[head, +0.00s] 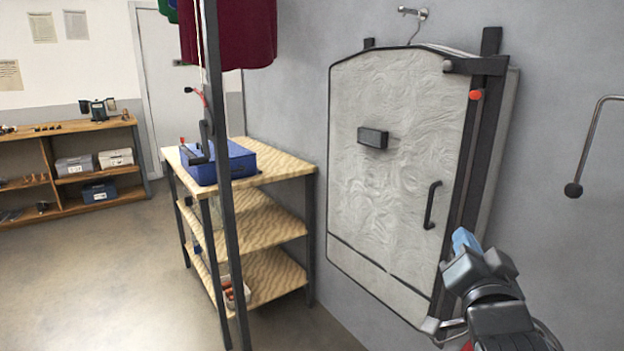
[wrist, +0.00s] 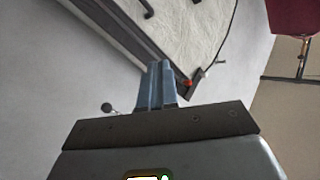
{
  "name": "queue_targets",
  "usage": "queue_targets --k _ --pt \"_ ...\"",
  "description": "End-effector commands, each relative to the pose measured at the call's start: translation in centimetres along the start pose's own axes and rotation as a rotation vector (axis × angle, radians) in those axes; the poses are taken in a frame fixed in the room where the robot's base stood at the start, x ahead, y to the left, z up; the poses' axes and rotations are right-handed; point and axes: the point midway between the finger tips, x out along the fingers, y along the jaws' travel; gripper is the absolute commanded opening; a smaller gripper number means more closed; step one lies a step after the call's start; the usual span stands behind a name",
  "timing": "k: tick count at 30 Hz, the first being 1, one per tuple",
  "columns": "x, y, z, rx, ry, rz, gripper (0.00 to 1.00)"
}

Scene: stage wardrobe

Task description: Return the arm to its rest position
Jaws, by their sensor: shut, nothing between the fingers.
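My gripper (head: 465,241) is at the lower right of the head view, in front of the right edge of a pale garment bag (head: 385,170) that hangs on the grey wall. In the wrist view my gripper (wrist: 156,68) has its blue fingers together with nothing between them. The bag also shows at the top of the wrist view (wrist: 185,35). The bag has a dark frame along its right side, with a red-orange tab (head: 475,95) near the top. I cannot tell from these views whether the fingers touch the bag's frame.
A wooden shelf unit (head: 262,225) with a blue box (head: 232,162) stands left of the bag. A dark upright post (head: 222,200) and a hanging maroon garment (head: 245,30) are in front of it. A wall hook rod (head: 592,140) is at right. Open floor (head: 110,270) lies at left.

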Motion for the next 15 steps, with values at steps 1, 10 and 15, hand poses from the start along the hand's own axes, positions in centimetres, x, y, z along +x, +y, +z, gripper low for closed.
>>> queue_targets --k 1,10,15 --pt "-1.7 1.5 1.2 -0.049 -0.021 -0.007 0.00" --pt "-11.9 7.2 5.7 -0.277 -0.121 -0.072 0.00" --pt "-18.4 9.6 7.4 -0.373 -0.182 -0.104 0.00"
